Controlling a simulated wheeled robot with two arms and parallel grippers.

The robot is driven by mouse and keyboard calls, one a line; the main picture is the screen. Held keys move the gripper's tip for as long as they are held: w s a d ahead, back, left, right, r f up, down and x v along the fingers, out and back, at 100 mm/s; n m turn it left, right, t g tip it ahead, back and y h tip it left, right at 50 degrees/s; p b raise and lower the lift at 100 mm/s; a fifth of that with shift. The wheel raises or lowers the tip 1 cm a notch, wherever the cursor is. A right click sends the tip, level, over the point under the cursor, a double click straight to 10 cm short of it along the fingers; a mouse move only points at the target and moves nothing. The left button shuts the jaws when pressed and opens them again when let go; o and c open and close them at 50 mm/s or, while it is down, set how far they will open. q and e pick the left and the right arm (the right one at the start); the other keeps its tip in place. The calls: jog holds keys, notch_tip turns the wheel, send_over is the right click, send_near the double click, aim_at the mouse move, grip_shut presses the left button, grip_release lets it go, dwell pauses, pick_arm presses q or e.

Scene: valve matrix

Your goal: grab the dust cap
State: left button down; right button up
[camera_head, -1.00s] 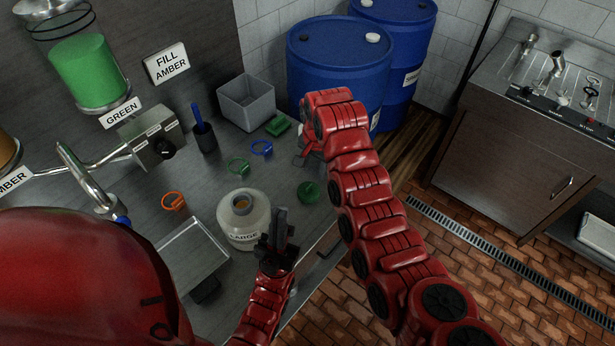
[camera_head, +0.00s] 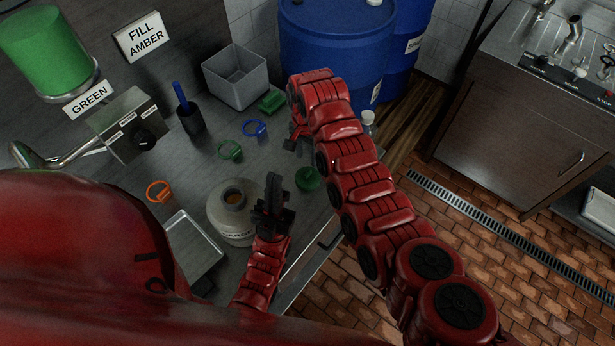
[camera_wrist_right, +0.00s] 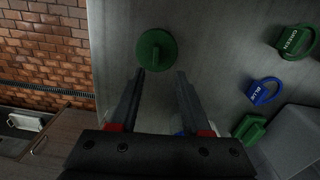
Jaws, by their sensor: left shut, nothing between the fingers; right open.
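A round dark green cap (camera_head: 308,179), which I take for the dust cap, lies on the metal counter right of the jar. In the right wrist view the cap (camera_wrist_right: 156,49) has a raised bar across its top. My right gripper (camera_wrist_right: 158,76) is open and empty, with the cap just beyond its fingertips, roughly centred between them. In the head view my right gripper (camera_head: 298,132) is partly hidden by its own arm, on the far side of the cap. My left gripper (camera_head: 272,190) is shut and empty, upright between the jar and the cap.
A wide-mouthed jar (camera_head: 232,207) stands beside my left gripper. Green (camera_head: 230,150), blue (camera_head: 255,127) and orange (camera_head: 159,191) ring tags, a green block (camera_head: 271,101) and a grey bin (camera_head: 235,78) are on the counter. A clear bottle (camera_head: 368,122) shows beside my right arm.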

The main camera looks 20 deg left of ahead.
aim_at(309, 171)
jog(key=shift+s+d+f, duration=0.2)
jog(key=shift+s+f, duration=0.1)
jog(key=shift+f, duration=0.2)
notch_tip(309, 171, down, 5)
jog(key=shift+w+d+f+b, duration=0.1)
jog(key=shift+b, duration=0.35)
jog(key=shift+r, duration=0.2)
jog(key=shift+c, duration=0.6)
grip_shut()
